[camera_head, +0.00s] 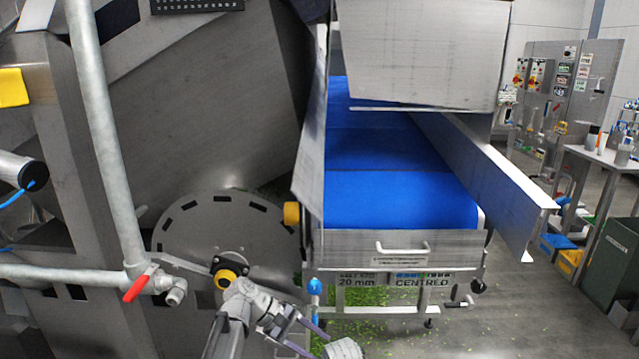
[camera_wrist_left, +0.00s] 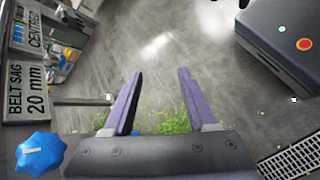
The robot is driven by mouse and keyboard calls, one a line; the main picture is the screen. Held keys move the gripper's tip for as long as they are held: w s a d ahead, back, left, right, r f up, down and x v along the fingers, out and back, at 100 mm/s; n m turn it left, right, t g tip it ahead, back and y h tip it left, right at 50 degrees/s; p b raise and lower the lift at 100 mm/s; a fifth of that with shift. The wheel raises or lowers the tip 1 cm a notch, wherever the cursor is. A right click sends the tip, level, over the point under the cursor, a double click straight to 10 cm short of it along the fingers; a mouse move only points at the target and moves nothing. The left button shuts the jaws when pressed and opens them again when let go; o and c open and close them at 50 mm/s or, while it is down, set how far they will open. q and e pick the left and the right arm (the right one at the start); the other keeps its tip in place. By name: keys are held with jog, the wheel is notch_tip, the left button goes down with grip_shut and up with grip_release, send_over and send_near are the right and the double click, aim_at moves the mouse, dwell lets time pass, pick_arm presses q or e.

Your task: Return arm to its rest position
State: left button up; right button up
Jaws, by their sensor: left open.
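My left arm comes up from the bottom of the head view, low in front of the machine. Its left gripper (camera_head: 317,345) has two purple fingers spread apart. In the left wrist view the left gripper (camera_wrist_left: 160,73) is open with nothing between its fingers, above grey floor with scattered green bits (camera_wrist_left: 165,122). My right gripper is in neither view.
A blue conveyor belt (camera_head: 400,200) with a metal end panel (camera_head: 365,248) stands just beyond the gripper. A red-handled valve (camera_head: 136,288) is on the left pipe. A blue knob (camera_wrist_left: 40,153) and a grey box (camera_wrist_left: 285,45) flank the gripper.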

pick_arm(q)
jog(key=s+a+r+m+y+p, duration=0.2)
jog(key=s+r+m+y+p, duration=0.3)
jog(key=s+m+p, duration=0.1)
jog(key=s+a+r+m+y+p, duration=0.2)
jog(key=s+r+m+y+p, duration=0.4)
jog(key=s+p, duration=0.3)
jog(key=shift+s+a+m+t+p, duration=0.3)
jog(key=shift+m+p, duration=0.15)
jog(key=shift+m, duration=0.15)
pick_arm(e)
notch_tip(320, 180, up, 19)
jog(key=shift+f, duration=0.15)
pick_arm(q)
jog(key=shift+d, duration=0.1)
jog(key=shift+a, duration=0.55)
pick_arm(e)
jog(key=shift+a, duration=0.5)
pick_arm(q)
jog(key=shift+c, duration=0.5)
jog(key=shift+d, duration=0.1)
